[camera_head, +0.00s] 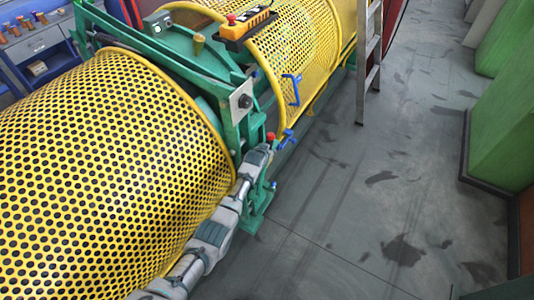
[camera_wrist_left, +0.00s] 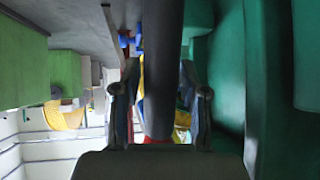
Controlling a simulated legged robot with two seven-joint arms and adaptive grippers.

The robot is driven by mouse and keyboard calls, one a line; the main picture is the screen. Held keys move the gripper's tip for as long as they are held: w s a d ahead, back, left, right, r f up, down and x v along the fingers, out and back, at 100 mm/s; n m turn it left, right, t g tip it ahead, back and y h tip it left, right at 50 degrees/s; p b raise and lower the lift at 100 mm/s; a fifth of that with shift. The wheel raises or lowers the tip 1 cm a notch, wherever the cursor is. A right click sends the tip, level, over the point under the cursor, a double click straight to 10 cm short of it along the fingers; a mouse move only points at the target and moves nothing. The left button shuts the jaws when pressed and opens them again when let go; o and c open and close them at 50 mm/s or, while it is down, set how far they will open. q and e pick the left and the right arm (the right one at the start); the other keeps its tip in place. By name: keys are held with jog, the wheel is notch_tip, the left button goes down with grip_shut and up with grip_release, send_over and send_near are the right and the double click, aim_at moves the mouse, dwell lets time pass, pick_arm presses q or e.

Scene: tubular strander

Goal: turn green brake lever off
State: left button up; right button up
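The brake lever, with a red knob (camera_head: 270,136) on top, stands at the lower corner of the green machine frame (camera_head: 232,120). My left arm reaches in from the bottom left, and my left gripper (camera_head: 254,162) is beside the lever, just below the knob. In the left wrist view my two fingers (camera_wrist_left: 161,105) are spread apart, with a dark bar (camera_wrist_left: 162,65) running between them. A little red (camera_wrist_left: 158,141) shows behind the bar near the gripper's base. I cannot tell whether the fingers touch the bar. My right gripper is not in view.
Yellow perforated guards (camera_head: 100,165) fill the left. A blue handle (camera_head: 292,88) and a second blue part (camera_head: 287,138) are close beyond the lever. A yellow control box (camera_head: 247,22) sits on top. A ladder (camera_head: 369,55) stands behind. The grey floor (camera_head: 370,190) is clear.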

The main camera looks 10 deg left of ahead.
pick_arm(q)
jog(key=shift+o, duration=0.4)
jog(key=shift+w+d+f, duration=0.1)
jog(key=shift+w+f, duration=0.1)
jog(key=shift+f, duration=0.2)
jog(key=shift+v, duration=0.9)
jog(key=v, duration=1)
jog(key=shift+r, duration=0.15)
